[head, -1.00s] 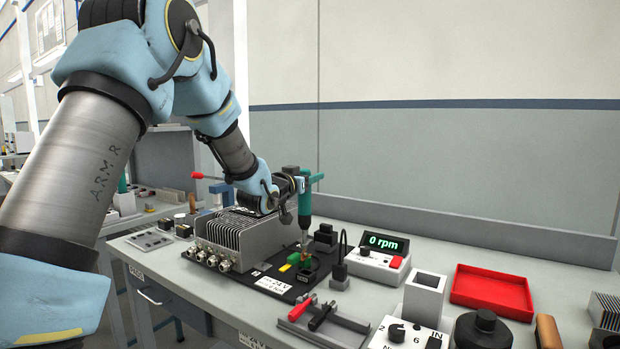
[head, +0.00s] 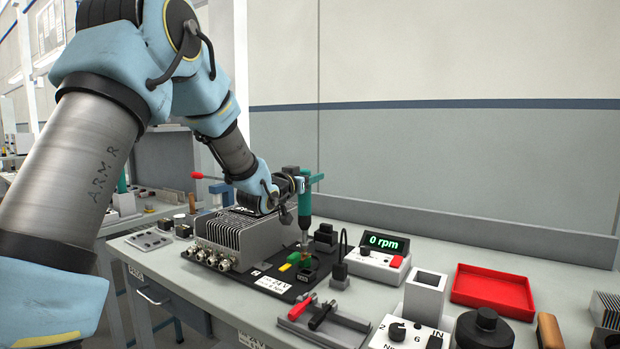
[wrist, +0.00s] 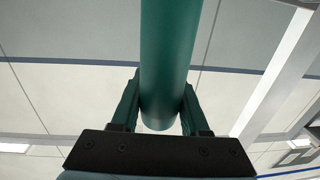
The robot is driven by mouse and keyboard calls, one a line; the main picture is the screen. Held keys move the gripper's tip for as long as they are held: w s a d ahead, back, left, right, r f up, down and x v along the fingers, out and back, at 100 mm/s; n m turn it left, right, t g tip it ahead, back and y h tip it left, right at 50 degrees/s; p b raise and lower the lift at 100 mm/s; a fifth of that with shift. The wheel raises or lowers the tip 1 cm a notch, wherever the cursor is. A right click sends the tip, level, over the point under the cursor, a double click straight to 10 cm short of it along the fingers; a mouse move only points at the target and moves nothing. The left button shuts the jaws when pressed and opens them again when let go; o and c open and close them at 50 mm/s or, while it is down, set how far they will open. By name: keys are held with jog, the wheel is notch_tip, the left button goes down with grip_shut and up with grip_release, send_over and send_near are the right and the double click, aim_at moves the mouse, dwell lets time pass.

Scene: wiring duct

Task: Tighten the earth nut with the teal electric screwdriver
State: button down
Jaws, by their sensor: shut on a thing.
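My gripper (head: 291,187) is shut on the teal electric screwdriver (head: 305,207), which stands upright with its bit pointing down. In the wrist view the teal body (wrist: 168,60) runs between the two fingers. The bit's lower end is above or at a small green and brass part (head: 299,257) on the black plate (head: 262,271). I cannot tell whether the bit touches it. The earth nut itself is too small to make out. The display (head: 386,243) behind reads 0 rpm.
A finned grey heatsink box (head: 236,240) with round connectors stands left of the screwdriver. A red tray (head: 493,292), a grey square holder (head: 424,295) and a dial box (head: 403,335) stand to the right.

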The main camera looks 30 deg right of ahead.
jog(key=shift+f+b, duration=0.6)
jog(key=shift+f, duration=0.05)
dwell(0.4)
jog(key=shift+f+b, duration=0.25)
jog(key=shift+b, duration=0.55)
dwell(1.1)
jog(key=shift+r, duration=0.15)
notch_tip(320, 180, up, 6)
jog(key=p, duration=0.3)
dwell(0.5)
